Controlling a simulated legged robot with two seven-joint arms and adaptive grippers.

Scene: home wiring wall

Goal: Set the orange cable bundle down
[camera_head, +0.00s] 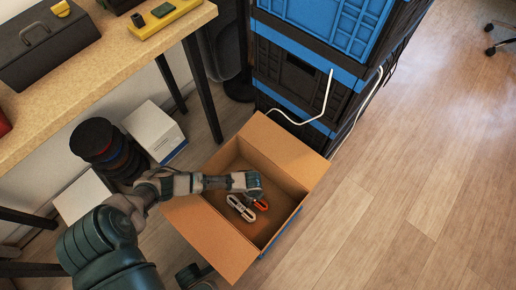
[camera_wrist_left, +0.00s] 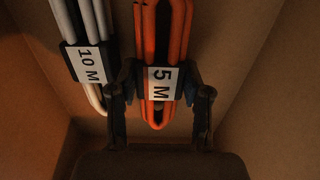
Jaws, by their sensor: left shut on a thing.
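The orange cable bundle (camera_head: 262,206) is inside the open cardboard box (camera_head: 284,148), low near its floor. In the left wrist view the orange bundle (camera_wrist_left: 161,110) carries a white "5 M" label and lies between the two fingers. My left gripper (camera_head: 256,196) reaches down into the box and is shut on this bundle; its fingers (camera_wrist_left: 160,85) sit either side of the label. I cannot tell whether the bundle touches the box floor. A white cable bundle (camera_head: 241,208) labelled "10 M" (camera_wrist_left: 89,64) lies just left of it.
Black and blue stacked crates (camera_head: 298,75) with a white cable stand behind the box. A workbench (camera_head: 100,70) with a dark toolbox (camera_head: 45,45) is at upper left. Dark spools (camera_head: 97,145) and a white carton (camera_head: 154,130) sit left. Wooden floor (camera_head: 420,200) is clear at right.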

